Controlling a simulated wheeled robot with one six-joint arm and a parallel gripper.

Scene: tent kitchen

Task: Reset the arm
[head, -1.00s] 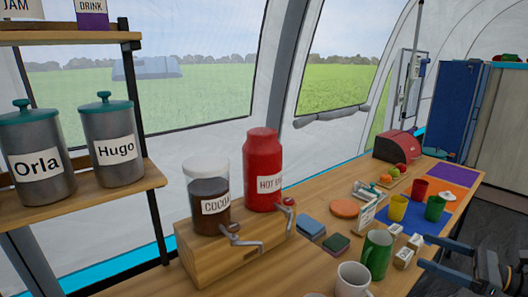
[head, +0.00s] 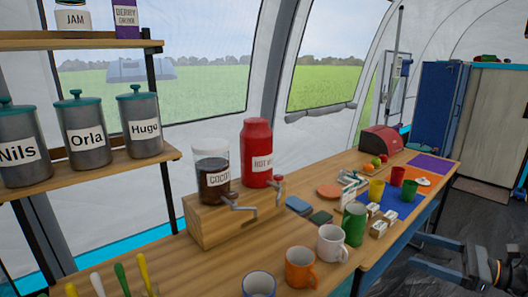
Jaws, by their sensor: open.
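My gripper (head: 411,248) shows at the lower right in the head view. Its two dark fingers point left and stand apart, with nothing between them. It is over the dark floor, beside the right edge of the wooden counter (head: 345,277). A black and grey part of my arm (head: 480,265) shows behind the fingers and runs out towards the right edge of the picture.
On the counter stand a dispenser with cocoa (head: 214,178) and red (head: 257,155) jars, a green mug (head: 354,224), a white mug (head: 331,243) and an orange mug (head: 300,268). Shelves with canisters (head: 84,135) rise at left. Floor at right is clear.

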